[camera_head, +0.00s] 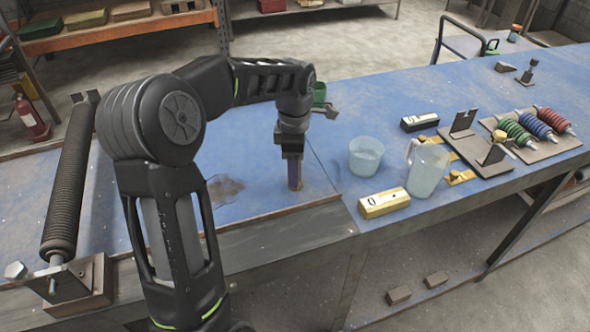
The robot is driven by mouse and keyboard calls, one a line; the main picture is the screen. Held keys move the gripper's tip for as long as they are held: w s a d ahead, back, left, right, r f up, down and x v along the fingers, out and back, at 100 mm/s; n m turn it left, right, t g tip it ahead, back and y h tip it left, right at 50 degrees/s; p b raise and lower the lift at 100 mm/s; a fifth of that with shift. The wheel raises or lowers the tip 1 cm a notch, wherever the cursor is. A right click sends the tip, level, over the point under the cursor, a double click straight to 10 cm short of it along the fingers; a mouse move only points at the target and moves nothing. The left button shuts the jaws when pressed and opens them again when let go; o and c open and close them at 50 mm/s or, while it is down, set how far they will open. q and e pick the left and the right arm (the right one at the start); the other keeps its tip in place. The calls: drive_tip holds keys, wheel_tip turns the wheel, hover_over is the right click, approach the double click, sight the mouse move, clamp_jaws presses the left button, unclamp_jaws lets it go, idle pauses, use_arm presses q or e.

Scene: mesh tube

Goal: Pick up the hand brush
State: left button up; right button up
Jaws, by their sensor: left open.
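I cannot make out a hand brush for certain; my left arm covers part of the table. My left gripper (295,184) points straight down over the blue table (390,235), near the seam between its two halves. It is open, seen edge-on, with a narrow purple-brown strip between or at its fingertips; I cannot tell whether that is a finger or a separate thing. A green object (319,92) with a grey metal part beside it stands behind the gripper, partly hidden by the arm. My right gripper is out of view.
Right of the gripper stand a clear cup (366,157), a clear jug (427,170), a yellow box (384,204) and a black box (419,122). Coloured springs (537,123) lie farther right. A ribbed roller (68,190) stands at the left. The table's front edge is close to the gripper.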

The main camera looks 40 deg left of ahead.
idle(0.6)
use_arm(q)
clamp_jaws()
idle(0.4)
